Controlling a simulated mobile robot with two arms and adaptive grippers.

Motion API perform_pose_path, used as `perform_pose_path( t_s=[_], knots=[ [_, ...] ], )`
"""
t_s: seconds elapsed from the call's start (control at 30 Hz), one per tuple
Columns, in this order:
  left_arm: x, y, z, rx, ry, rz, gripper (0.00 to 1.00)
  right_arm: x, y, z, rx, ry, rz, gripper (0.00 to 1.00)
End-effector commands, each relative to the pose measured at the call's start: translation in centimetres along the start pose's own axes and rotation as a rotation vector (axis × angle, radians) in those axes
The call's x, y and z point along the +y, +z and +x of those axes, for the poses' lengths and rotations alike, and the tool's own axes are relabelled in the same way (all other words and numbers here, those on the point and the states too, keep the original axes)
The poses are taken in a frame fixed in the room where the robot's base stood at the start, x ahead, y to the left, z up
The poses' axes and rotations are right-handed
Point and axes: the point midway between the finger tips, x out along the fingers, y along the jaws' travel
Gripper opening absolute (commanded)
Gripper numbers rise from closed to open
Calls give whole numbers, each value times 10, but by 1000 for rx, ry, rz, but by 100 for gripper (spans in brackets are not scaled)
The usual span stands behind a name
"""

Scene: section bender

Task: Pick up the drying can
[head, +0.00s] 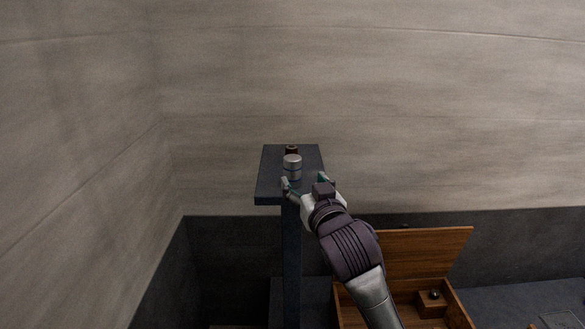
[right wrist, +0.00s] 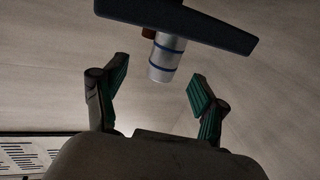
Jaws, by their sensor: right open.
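The can (head: 292,167) is a small silver cylinder with blue bands. My left gripper is in neither view.
A small dark brown object (head: 291,149) sits on the stand behind the can. An open wooden box (head: 425,252) with a small knobbed block (head: 432,304) is below right. Plain walls rise behind and to the left.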

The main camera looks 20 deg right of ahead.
Motion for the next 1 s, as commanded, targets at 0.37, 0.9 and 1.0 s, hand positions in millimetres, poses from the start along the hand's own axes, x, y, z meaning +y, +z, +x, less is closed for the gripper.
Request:
perform_pose_path(
  t_s=[0.37, 0.9, 1.0],
  knots=[
    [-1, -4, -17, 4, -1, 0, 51, -5, -5, 38, -2, -1, -1, 71],
    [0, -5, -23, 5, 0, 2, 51, -6, -1, 66, 0, 0, -1, 61],
    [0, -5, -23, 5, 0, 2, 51, -6, -1, 66, 0, 0, -1, 45]
  ],
)
